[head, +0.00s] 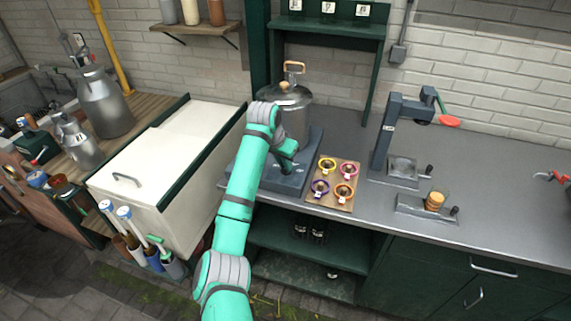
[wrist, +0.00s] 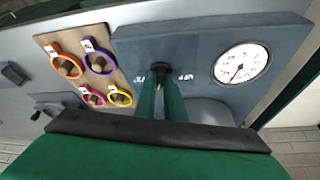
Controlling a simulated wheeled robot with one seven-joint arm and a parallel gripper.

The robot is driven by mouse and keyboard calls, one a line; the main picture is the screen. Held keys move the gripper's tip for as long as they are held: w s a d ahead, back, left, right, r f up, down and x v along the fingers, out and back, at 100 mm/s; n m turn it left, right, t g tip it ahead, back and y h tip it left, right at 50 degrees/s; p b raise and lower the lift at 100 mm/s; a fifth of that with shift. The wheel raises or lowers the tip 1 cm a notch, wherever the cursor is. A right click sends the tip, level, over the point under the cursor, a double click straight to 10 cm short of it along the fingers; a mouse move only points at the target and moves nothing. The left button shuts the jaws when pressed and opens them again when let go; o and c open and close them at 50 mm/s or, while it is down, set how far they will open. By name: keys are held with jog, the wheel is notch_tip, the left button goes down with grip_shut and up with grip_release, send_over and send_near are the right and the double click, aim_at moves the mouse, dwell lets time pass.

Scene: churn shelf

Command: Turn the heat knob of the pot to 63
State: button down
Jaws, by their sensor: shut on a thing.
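The pot (head: 291,98) is a metal vessel with a lid and a tan handle, standing on a dark grey heater base (head: 297,182). The base's front panel (wrist: 195,40) fills the top of the wrist view. A small black knob (wrist: 161,67) sits on this panel, between small pale markings. My gripper (wrist: 161,85) is shut on the knob, its two green fingers on either side of it. A round white dial (wrist: 242,63) with a red needle is beside it; its numbers are too small to read. In the head view my gripper (head: 287,168) hides the knob.
A wooden board (head: 333,186) with several coloured rings lies right of the base. A dark press stand (head: 385,135) and a small device with an amber cup (head: 434,201) are further right. A white chest (head: 170,165) stands at left.

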jog(key=shift+m, duration=0.6)
jog(key=shift+a, duration=0.1)
jog(key=c, duration=1.8)
grip_release()
jog(key=shift+c, duration=0.2)
jog(key=v, duration=1.1)
jog(key=shift+w, duration=0.25)
jog(key=shift+a, duration=0.1)
